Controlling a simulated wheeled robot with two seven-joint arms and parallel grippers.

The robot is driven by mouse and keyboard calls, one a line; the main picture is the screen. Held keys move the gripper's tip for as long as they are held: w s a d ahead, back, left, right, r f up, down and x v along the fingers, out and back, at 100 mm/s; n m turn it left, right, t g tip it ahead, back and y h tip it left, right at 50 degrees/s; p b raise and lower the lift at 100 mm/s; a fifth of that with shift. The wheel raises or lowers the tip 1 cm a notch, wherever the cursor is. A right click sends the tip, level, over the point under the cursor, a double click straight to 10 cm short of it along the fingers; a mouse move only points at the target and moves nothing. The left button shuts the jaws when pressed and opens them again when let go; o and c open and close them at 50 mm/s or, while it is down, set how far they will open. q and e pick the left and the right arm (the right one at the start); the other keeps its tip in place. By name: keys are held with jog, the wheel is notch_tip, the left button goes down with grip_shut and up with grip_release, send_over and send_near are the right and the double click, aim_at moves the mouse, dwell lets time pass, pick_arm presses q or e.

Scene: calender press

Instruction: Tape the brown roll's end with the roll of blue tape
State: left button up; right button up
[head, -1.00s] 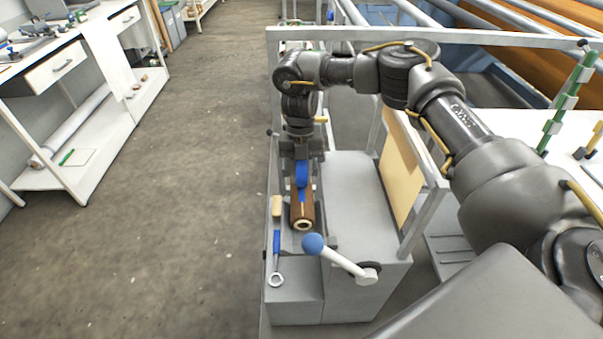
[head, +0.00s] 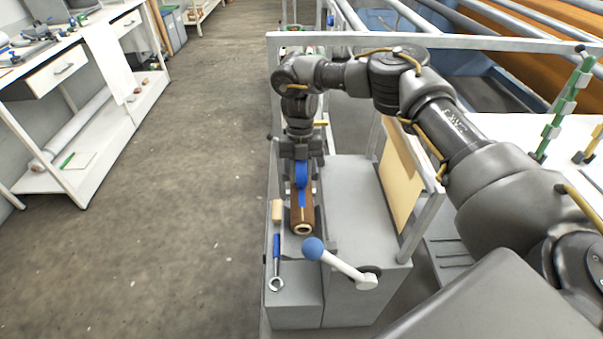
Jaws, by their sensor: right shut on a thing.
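The brown roll (head: 302,219) lies lengthwise on the grey machine ledge, its pale hollow end facing me. The roll of blue tape (head: 301,173) is at my right gripper (head: 301,168), just above the far part of the brown roll. My right gripper points down and is shut on the blue tape; its fingertips are mostly hidden by the wrist and the tape. A strip of blue shows on top of the brown roll below the tape roll. I cannot tell whether the tape roll touches the brown roll. My left gripper is not in view.
A blue-handled wrench (head: 276,262) and a wood-handled tool (head: 277,211) lie left of the brown roll. A lever with a blue knob (head: 313,248) sticks out in front. A frame bar (head: 350,39) crosses behind my right arm. The floor at left is clear.

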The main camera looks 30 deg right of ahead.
jog(key=shift+w+d, duration=0.1)
jog(key=shift+w+d, duration=0.2)
jog(key=shift+w, duration=0.2)
jog(key=shift+w, duration=0.15)
dwell(0.3)
jog(key=shift+w+d, duration=0.2)
jog(key=shift+w, duration=0.15)
jog(key=shift+w+d+p, duration=0.3)
jog(key=shift+w, duration=0.3)
dwell(0.4)
